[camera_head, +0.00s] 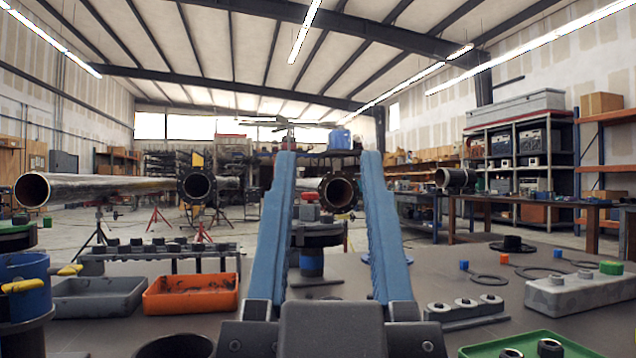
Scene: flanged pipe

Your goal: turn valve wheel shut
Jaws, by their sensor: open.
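My gripper (328,156) points away from the camera, its two long blue fingers wide apart with nothing held between them. At the left edge stands a blue valve-like body (25,272) with yellow handle parts (22,286), partly cut off by the frame. Between the fingers, farther off, is a dark round flanged piece (318,236) on a blue stem (312,263), partly hidden by the left finger. An open flanged pipe end (340,192) shows above it. Another flanged pipe end (196,186) is left of the gripper.
An orange bin (190,296) and a grey bin (97,298) sit left on the dark tabletop (400,338). The tabletop right of the fingers is partly clear.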

